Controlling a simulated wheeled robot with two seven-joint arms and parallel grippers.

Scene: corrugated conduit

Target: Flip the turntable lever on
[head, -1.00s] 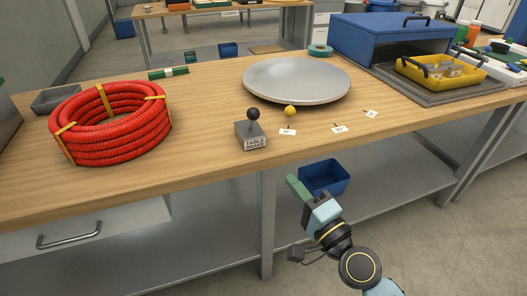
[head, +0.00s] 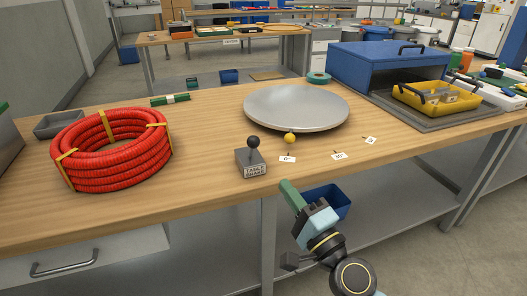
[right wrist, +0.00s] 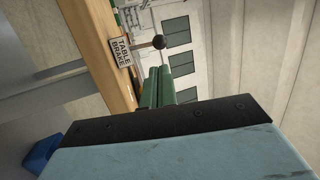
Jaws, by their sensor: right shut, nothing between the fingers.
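The turntable lever (head: 253,145) has a black ball knob on a grey base (head: 251,163) labelled "TABLE BRAKE", near the front edge of the bench. The lever stands about upright. In the right wrist view the black knob (right wrist: 159,42) and the label (right wrist: 121,51) show beyond my fingers. The round grey turntable (head: 297,106) lies behind it to the right. My right gripper (head: 287,186) is below and right of the lever base, in front of the bench edge, apart from it. Its green fingers (right wrist: 157,86) are shut and empty. My left gripper is in neither view.
A red corrugated coil (head: 110,150) lies left of the lever. A yellow ball (head: 290,138) and small angle cards (head: 288,159) sit at the turntable's front. A blue bin (head: 330,200) is below the bench. The wood around the lever base is clear.

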